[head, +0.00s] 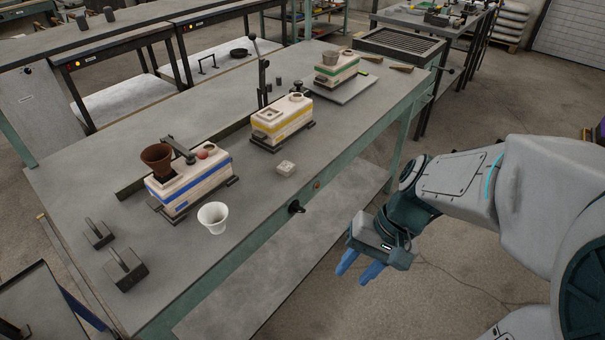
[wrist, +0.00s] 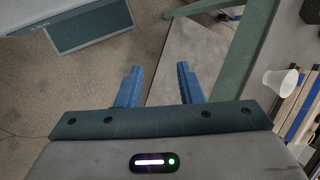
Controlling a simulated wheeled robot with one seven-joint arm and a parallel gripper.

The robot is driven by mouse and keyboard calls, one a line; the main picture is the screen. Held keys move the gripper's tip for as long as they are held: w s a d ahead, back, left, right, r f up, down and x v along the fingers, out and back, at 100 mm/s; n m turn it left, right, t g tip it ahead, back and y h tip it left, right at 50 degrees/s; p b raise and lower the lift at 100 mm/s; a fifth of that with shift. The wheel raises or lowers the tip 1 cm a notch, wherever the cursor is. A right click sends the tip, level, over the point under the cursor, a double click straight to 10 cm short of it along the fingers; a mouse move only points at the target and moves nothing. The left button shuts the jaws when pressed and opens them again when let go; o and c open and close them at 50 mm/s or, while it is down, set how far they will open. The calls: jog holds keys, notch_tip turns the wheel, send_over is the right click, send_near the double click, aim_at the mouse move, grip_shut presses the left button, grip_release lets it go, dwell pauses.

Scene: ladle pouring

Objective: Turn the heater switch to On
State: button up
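A black rotary knob (head: 296,207), which looks like the heater switch, sits on the front edge of the long workbench (head: 250,235) in the head view. A small reddish light or button (head: 316,185) is to its right. The knob's setting and any label are too small to read. My gripper (head: 358,275) hangs in front of the bench, to the right of and nearer than the knob, clear of it. Its blue fingers point downward. In the wrist view the gripper (wrist: 159,75) is open, with nothing between the fingers. I cannot make out the knob there.
A white cup (head: 213,218) stands near the bench edge, left of the knob. Blue-striped (head: 190,185), yellow-striped (head: 282,122) and green-striped (head: 336,73) moulds stand farther back. A lower shelf (head: 290,250) lies under the bench. Floor (head: 440,300) in front is open.

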jog(key=w+a+f+m+y+b, duration=0.2)
jog(key=w+a+f+m+y, duration=0.1)
jog(key=a+f+y, duration=0.25)
jog(key=m+t+y+b, duration=0.4)
jog(key=m+t+b, duration=0.1)
jog(key=m+t, duration=0.7)
send_near(302, 212)
jog(key=shift+n+t, duration=0.3)
jog(key=p+x, duration=0.1)
jog(key=x, duration=0.7)
jog(key=shift+a, duration=0.45)
grip_shut()
